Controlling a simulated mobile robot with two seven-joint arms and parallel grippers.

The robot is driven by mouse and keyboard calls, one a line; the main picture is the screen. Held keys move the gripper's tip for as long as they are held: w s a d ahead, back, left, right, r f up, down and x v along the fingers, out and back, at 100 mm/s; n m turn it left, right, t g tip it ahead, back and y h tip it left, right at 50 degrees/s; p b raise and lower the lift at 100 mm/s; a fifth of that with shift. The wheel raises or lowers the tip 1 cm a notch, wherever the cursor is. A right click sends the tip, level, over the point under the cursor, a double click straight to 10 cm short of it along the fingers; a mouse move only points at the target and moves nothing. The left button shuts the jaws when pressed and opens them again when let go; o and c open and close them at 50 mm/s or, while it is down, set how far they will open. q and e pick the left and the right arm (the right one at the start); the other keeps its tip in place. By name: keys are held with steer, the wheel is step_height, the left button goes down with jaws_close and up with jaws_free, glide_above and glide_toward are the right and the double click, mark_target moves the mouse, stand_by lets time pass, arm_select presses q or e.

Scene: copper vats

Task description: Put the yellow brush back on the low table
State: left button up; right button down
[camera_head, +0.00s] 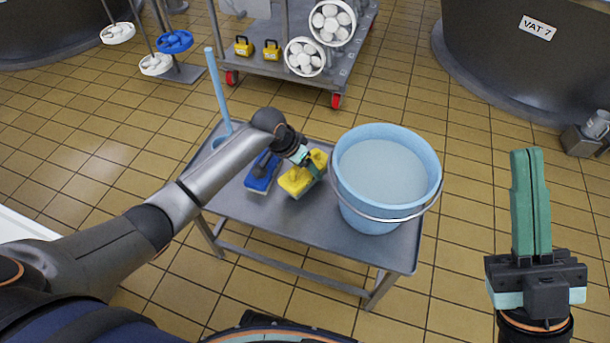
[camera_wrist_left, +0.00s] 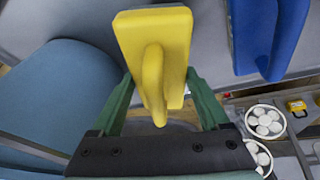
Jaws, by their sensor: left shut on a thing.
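The yellow brush (camera_head: 297,184) is at the low grey table (camera_head: 290,222), between the blue brush and the blue bucket. My left gripper (camera_head: 309,165) is shut on its handle. In the left wrist view the yellow brush (camera_wrist_left: 155,45) sits between the two green fingers (camera_wrist_left: 160,85). I cannot tell whether its underside touches the tabletop. My right gripper (camera_head: 530,205) is away from the table at the right, its green fingers together and nothing visible between them.
A blue brush (camera_head: 262,172) lies just left of the yellow one. A light blue bucket (camera_head: 373,212) of liquid takes the table's right side. A blue long handle (camera_head: 218,90) stands at its left end. The table's front middle is bare. A wheeled trolley (camera_head: 262,62) stands behind.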

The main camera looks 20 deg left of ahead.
mark_target(301, 170)
arm_select(q)
step_height(301, 170, down, 3)
steer(key=shift+f+b, duration=0.1)
steer(key=shift+b, duration=0.4)
steer(key=o, duration=1.3)
